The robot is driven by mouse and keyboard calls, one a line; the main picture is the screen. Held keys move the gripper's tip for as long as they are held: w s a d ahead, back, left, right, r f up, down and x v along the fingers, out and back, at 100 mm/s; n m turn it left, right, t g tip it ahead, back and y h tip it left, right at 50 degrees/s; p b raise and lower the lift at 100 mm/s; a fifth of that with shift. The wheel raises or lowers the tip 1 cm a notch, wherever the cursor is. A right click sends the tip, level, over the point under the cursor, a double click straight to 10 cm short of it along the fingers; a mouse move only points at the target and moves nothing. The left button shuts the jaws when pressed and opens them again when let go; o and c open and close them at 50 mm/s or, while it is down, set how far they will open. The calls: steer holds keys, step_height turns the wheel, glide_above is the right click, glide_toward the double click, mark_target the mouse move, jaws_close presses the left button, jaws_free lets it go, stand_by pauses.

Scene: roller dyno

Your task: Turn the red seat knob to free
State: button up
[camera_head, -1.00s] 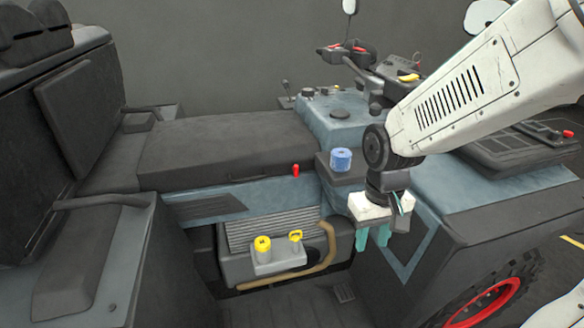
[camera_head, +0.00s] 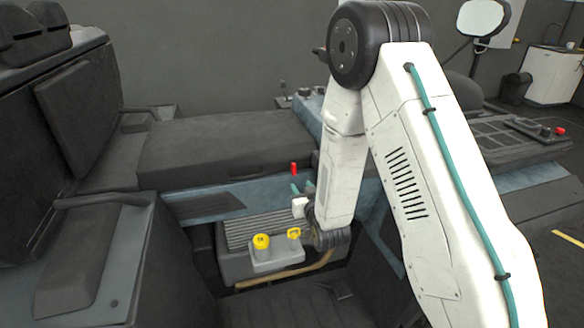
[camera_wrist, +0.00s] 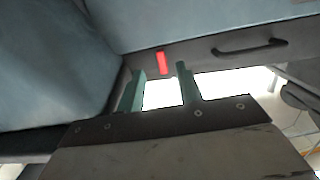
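The red seat knob (camera_head: 294,169) is a small upright red lever on the front edge of the dark seat base. In the wrist view the knob (camera_wrist: 162,62) shows as a red bar, lying between the lines of the two teal fingers and a little beyond their tips. My gripper (camera_head: 301,187) is just below the knob in the head view, partly hidden by my arm. In the wrist view my gripper (camera_wrist: 160,73) is open, with a clear gap between the fingers and nothing in it. I cannot tell whether a finger touches the knob.
Below are a yellow cap (camera_head: 261,241) and a yellow-handled part (camera_head: 294,233) on a grey block, close to my wrist. The dark seat cushion (camera_head: 215,143) is above the knob. A black handle (camera_wrist: 250,45) sits right of it in the wrist view.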

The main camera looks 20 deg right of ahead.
mark_target(295, 168)
steer(key=shift+t, duration=0.6)
steer(key=w, duration=0.2)
steer(key=w+r, duration=0.1)
steer(key=w, duration=0.2)
steer(key=w+r, duration=0.1)
steer(key=w, duration=0.2)
steer(key=shift+r, duration=0.1)
steer(key=shift+c, duration=0.2)
